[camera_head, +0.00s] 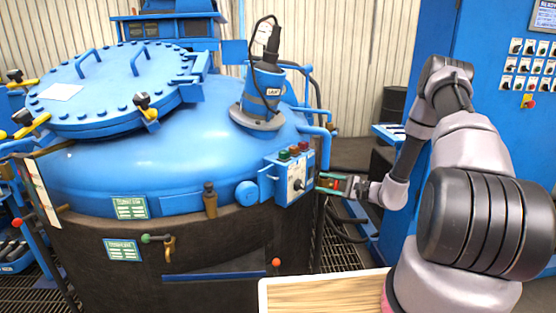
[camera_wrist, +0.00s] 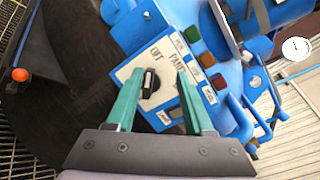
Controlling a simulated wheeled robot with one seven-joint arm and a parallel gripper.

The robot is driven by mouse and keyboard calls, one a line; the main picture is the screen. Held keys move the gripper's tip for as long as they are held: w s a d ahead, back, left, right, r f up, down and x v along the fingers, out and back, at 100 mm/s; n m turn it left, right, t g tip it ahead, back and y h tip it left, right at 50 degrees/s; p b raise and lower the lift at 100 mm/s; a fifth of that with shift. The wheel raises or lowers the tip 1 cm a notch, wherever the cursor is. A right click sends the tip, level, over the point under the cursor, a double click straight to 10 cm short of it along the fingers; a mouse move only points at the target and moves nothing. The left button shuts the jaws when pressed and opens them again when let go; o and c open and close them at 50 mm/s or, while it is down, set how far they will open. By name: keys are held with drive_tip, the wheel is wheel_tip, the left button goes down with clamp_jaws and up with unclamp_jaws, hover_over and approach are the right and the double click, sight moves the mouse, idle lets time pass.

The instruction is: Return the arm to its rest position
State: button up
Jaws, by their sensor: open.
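My gripper (camera_head: 331,183) is stretched out to the left, in front of the small control box on the furnace's right side. In the wrist view my gripper (camera_wrist: 160,88) shows two green fingers, spread apart with nothing held between them. Between and beyond the fingers is the black rotary knob (camera_wrist: 149,84) on the white panel (camera_wrist: 163,72) of the control box. In the head view the control box (camera_head: 293,178) is blue with green and red buttons on top. I cannot tell whether a fingertip touches the panel. My arm (camera_head: 455,150) is bent, rising at the right.
The large blue furnace (camera_head: 160,170) with its bolted lid (camera_head: 115,90) fills the left and middle. A blue cabinet (camera_head: 490,120) with switches stands behind my arm. A wooden-topped tray (camera_head: 320,292) is at the bottom. Pipes (camera_head: 318,130) run close above the control box.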

drive_tip(key=s+a+r+n+g+h, duration=0.1)
drive_tip(key=s+a+r+n+g, duration=0.2)
drive_tip(key=r, duration=0.4)
drive_tip(key=s+a+r+n+g+h, duration=0.1)
drive_tip(key=s+r+n+g, duration=0.15)
drive_tip(key=s+r, duration=0.35)
drive_tip(key=s+a+r+n+g+h, duration=0.1)
drive_tip(key=s+a+r+n+g, duration=0.15)
drive_tip(key=r, duration=0.65)
drive_tip(key=s+d+r+n+t+h, duration=0.1)
drive_tip(key=s+d+r+t+h, duration=0.1)
drive_tip(key=s+r+h, duration=0.3)
drive_tip(key=s+d+r+n+t+h, duration=0.1)
drive_tip(key=s+d+r+t+h, duration=0.2)
drive_tip(key=s+r, duration=0.8)
drive_tip(key=s+d+h, duration=0.1)
drive_tip(key=s, duration=0.3)
drive_tip(key=shift+d+r+n+t+h, duration=0.25)
drive_tip(key=shift+r+n+t+h, duration=0.05)
drive_tip(key=shift+r+h, duration=0.1)
drive_tip(key=shift+a, duration=0.15)
